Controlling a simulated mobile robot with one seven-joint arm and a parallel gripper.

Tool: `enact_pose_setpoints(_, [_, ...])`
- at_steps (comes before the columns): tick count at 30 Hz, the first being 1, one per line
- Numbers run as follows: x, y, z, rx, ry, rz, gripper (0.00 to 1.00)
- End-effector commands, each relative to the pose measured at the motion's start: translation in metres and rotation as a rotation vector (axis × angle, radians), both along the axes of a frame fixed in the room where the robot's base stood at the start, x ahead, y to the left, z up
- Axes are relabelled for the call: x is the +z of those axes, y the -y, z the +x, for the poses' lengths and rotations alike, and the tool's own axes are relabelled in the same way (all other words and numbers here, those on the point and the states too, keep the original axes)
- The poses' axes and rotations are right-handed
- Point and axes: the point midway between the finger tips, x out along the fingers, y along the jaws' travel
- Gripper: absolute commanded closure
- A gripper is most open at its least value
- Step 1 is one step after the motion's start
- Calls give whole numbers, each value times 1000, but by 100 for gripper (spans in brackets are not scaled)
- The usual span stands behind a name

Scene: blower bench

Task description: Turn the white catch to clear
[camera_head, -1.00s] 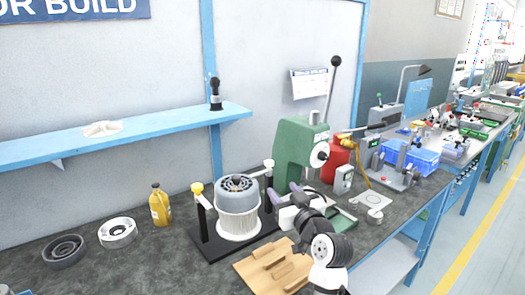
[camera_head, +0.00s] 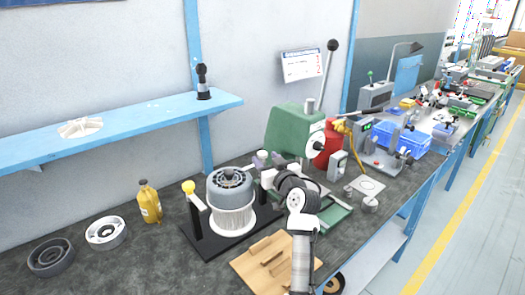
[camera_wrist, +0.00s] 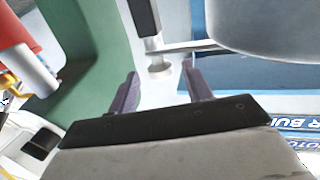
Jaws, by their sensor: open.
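The white catch (camera_head: 262,154) is on the right post of a black fixture (camera_head: 207,243). In the wrist view its pale round knob (camera_wrist: 158,65) shows near a black post (camera_wrist: 144,16), and a thin grey bar (camera_wrist: 190,46) runs from there toward a large grey round body (camera_wrist: 265,28). In the head view a grey blower housing (camera_head: 230,184) with a finned white lower part sits in the fixture. My gripper (camera_head: 267,161) is open at the catch, with purple fingers (camera_wrist: 160,76) on either side of the knob. Contact cannot be told. My wrist partly hides the right post.
A green press (camera_head: 290,130) is close behind my gripper. A wooden block tray (camera_head: 250,268) lies in front. A yellow bottle (camera_head: 149,201) and two rings stand left.

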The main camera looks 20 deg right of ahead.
Motion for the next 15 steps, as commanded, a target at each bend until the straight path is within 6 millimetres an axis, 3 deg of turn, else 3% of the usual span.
enact_pose_setpoints(6, [2, -3, 27, 1, 0, 0, 51])
enact_pose_setpoints(15, [0, -3, 33, 0, 0, -1, 51])
